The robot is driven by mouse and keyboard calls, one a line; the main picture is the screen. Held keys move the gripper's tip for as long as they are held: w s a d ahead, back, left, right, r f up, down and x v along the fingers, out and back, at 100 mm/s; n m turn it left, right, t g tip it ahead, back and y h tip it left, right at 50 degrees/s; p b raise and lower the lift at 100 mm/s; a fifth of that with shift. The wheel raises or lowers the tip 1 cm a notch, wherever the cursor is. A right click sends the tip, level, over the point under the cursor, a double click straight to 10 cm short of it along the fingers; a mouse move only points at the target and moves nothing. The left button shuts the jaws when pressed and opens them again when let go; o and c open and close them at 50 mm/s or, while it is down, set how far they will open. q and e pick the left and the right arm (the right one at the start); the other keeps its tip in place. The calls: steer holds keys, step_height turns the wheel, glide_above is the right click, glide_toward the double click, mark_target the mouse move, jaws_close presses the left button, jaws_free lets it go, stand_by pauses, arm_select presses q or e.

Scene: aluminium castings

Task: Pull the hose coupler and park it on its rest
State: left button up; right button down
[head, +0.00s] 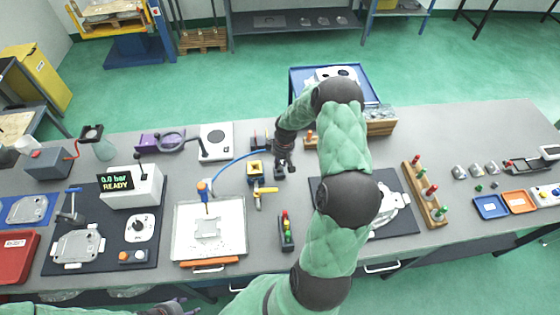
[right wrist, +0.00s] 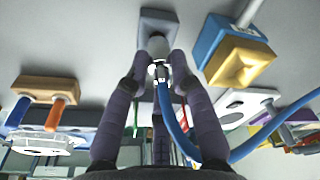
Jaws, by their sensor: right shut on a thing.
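My right gripper (head: 284,168) is over the middle of the bench, right of the yellow block (head: 256,170). In the right wrist view its fingers (right wrist: 158,65) are shut on the metal hose coupler (right wrist: 161,73). The blue hose (right wrist: 168,115) runs from the coupler and bends away to the right; it also shows in the head view (head: 232,162). My left gripper (head: 172,308) shows partly at the bottom edge.
A wooden block with coloured pegs (right wrist: 46,88) stands near the right gripper. A white tray (head: 240,215), a small stack light (head: 286,230) and a dark mat with a casting (head: 400,225) are on the bench. A peg rack (head: 425,195) stands further right.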

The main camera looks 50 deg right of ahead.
steer(key=shift+f+b, duration=0.55)
steer(key=shift+f, duration=0.25)
steer(key=c, duration=1)
jaws_free()
steer(key=shift+r, duration=0.1)
steer(key=r, duration=0.4)
steer(key=s+r, duration=0.1)
steer(key=r, duration=0.7)
steer(key=shift+s+d, duration=0.1)
steer(key=shift+s, duration=0.1)
